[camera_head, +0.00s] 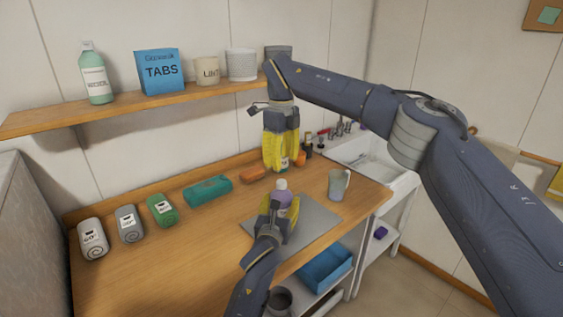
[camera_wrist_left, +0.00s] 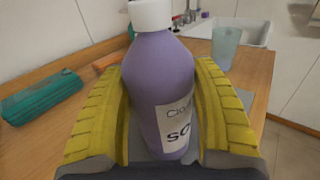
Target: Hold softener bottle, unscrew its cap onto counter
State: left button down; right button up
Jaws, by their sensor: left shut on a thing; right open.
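The softener bottle is purple with a white cap and a label, and it stands upright (camera_head: 284,197) over the grey mat (camera_head: 318,218) on the counter. In the left wrist view the bottle (camera_wrist_left: 160,80) fills the middle, with its white cap (camera_wrist_left: 150,14) on its neck, cut by the top edge. My left gripper (camera_head: 277,210) is shut around the bottle's body, one yellow finger on each side. My right gripper (camera_head: 281,165) points down with its yellow fingers open, behind and above the bottle, apart from the cap. The space between its fingers is partly hidden.
A teal pack (camera_head: 207,190) and an orange block (camera_head: 253,174) lie to the left. Several rolled towels (camera_head: 129,223) line the counter's left. A shelf (camera_head: 130,106) with containers hangs behind; a sink (camera_head: 377,170) is at right.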

aim_at(282, 181)
jog(key=m, duration=0.7)
jog(key=shift+m, duration=0.3)
jog(key=m, duration=1.4)
jog(key=shift+m, duration=0.4)
jog(key=m, duration=0.6)
jog(key=shift+m, duration=0.3)
jog(key=shift+f, duration=0.3)
jog(key=shift+m, duration=0.3)
jog(key=shift+f, duration=3.7)
jog(key=shift+c, duration=0.5)
